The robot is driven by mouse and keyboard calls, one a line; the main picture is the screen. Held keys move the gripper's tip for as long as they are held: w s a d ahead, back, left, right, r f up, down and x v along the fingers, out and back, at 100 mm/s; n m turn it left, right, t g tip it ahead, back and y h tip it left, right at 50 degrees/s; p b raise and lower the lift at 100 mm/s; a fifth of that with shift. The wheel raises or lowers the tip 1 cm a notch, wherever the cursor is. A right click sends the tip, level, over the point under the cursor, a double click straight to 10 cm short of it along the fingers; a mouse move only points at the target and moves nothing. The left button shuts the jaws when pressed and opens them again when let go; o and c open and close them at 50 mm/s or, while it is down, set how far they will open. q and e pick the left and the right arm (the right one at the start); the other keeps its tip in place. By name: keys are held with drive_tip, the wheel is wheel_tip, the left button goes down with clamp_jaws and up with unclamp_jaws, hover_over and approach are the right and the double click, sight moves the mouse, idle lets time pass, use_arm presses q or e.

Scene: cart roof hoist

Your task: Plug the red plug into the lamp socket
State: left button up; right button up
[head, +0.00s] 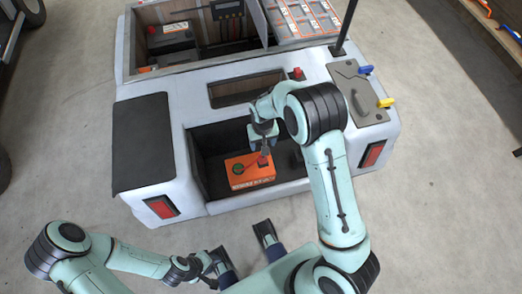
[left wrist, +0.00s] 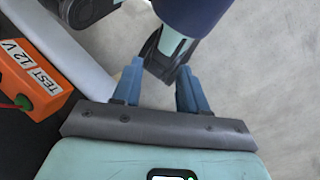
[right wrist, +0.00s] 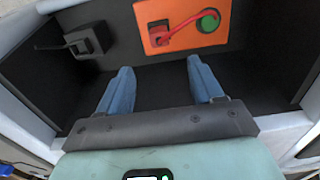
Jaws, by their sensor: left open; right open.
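An orange test box (head: 247,179) sits in the open black bay of the white cart. The right wrist view shows its top (right wrist: 183,42), with a green round part (right wrist: 208,21) and a red curved piece (right wrist: 180,25) ending at a dark square. I take the red piece for the plug and its lead. A black square fitting (right wrist: 85,41) on the bay floor or wall may be a socket; I cannot tell. My right gripper (head: 262,146) is open and empty above the bay, short of the box. My left gripper (head: 207,268) is open and empty, low in front of the cart.
The bay's rim surrounds my right gripper. Above it are a narrow slot (head: 240,92), a battery (head: 172,38) and a grey panel (head: 356,95) with blue and yellow levers. A dark-tipped part, perhaps mine, stands beyond my left fingers. Floor (head: 440,200) is clear on the right.

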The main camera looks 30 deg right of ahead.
drive_tip(key=b, duration=0.1)
hover_over(263, 157)
wheel_tip(263, 157, down, 7)
drive_tip(key=shift+w, duration=0.1)
drive_tip(key=shift+f+b, duration=0.7)
drive_tip(key=shift+f, duration=2.45)
drive_tip(key=shift+r, duration=0.1)
drive_tip(key=c, duration=1.1)
